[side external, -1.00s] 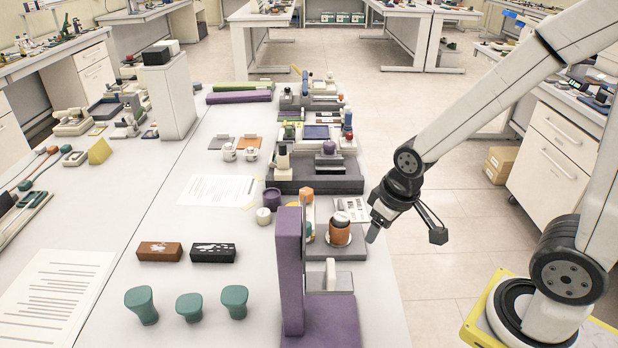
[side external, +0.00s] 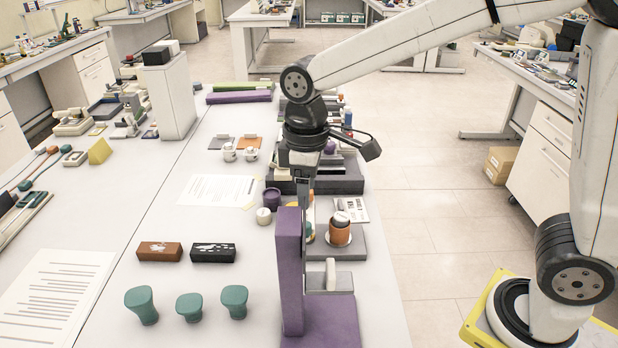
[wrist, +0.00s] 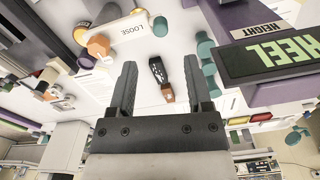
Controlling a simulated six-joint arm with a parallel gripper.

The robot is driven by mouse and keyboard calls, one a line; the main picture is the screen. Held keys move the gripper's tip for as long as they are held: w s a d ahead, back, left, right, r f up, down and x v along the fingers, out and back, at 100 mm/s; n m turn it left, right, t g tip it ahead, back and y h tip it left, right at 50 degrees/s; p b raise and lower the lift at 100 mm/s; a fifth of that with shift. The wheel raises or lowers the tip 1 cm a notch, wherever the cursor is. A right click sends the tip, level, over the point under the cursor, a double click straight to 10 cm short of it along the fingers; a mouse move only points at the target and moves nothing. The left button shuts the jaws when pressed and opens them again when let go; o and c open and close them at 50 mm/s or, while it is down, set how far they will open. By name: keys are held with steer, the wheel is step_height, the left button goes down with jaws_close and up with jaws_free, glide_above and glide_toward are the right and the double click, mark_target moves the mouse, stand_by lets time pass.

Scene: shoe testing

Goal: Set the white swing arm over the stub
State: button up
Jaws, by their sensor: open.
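In the wrist view a white bar marked LOOSE (wrist: 132,31) lies beyond my left finger, beside an orange hexagonal piece (wrist: 97,46). It may be the swing arm, but I cannot tell for sure. In the side external view a small white upright piece (side external: 331,273) stands at a grey block (side external: 342,282) on the purple base. I cannot pick out the stub with certainty. In the side external view my gripper (side external: 306,204) is low behind the purple post, which hides part of that area.
The purple post (side external: 291,270) stands tall close to my gripper. An orange-brown cup (side external: 340,235) is on a grey plate to its right.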

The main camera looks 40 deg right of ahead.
mark_target(307, 223)
steer(key=shift+f, duration=0.1)
steer(key=shift+f, duration=3.8)
steer(key=shift+c, duration=0.3)
jaws_close()
